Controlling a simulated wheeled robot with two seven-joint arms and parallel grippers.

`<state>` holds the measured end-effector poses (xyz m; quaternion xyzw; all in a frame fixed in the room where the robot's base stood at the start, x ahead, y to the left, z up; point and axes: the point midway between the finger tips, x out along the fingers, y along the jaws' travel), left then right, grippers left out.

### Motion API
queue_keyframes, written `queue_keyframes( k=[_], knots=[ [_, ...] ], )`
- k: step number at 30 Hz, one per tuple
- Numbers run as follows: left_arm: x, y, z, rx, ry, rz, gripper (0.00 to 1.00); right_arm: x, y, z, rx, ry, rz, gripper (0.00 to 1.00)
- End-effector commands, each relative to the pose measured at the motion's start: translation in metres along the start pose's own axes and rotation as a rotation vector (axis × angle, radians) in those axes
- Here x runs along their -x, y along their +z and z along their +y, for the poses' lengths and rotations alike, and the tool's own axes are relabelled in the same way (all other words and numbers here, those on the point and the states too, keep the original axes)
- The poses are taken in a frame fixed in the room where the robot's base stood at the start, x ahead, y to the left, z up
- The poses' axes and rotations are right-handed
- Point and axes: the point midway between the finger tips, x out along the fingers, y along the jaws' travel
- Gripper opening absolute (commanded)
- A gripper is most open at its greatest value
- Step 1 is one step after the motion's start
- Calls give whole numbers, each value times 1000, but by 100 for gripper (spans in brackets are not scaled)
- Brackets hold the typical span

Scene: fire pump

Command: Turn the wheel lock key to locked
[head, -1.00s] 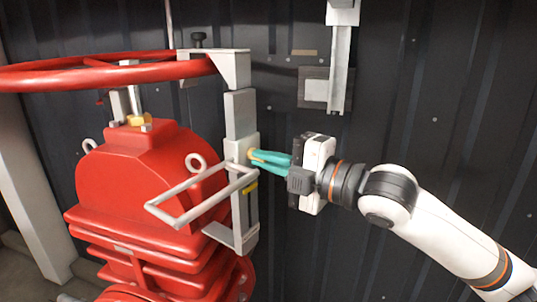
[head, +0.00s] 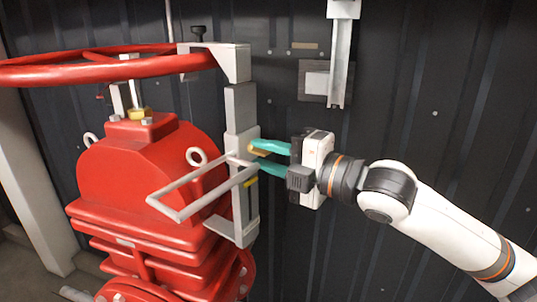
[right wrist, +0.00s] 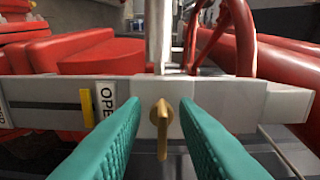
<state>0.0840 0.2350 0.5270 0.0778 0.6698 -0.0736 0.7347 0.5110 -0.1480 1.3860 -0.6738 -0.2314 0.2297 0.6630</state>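The small brass wheel lock key (right wrist: 162,125) sticks out of a pale lock block on a grey bracket (right wrist: 60,100) and stands upright in the right wrist view. In the head view the key (head: 257,150) shows as a small yellow piece, partly hidden by my fingers. My right gripper (head: 257,155) is open, its teal fingers on either side of the key. In the right wrist view the gripper (right wrist: 159,103) shows a gap between each finger and the key. The red handwheel (head: 110,72) is above left, with the bracket's top arm at its rim. My left gripper is not in view.
A label reading "OPE" (right wrist: 105,100) and a yellow marker (right wrist: 87,108) are beside the lock block. A grey loop handle (head: 180,215) juts out left of my gripper. The red pump body (head: 145,175) fills the left. A dark ribbed wall stands behind.

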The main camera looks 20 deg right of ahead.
Motion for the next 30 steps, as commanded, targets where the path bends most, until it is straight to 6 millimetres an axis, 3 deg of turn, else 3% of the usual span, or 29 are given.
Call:
queue_keyframes(
  k=[10, 21, 30],
  knots=[
    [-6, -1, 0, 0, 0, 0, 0, 11, -1, 1, 4, -3, 3, 27],
    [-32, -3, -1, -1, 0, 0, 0, 67, -2, 4, 6, 1, 7, 27],
    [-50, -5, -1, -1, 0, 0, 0, 100, -1, 4, 5, 3, 6, 27]
  ],
)
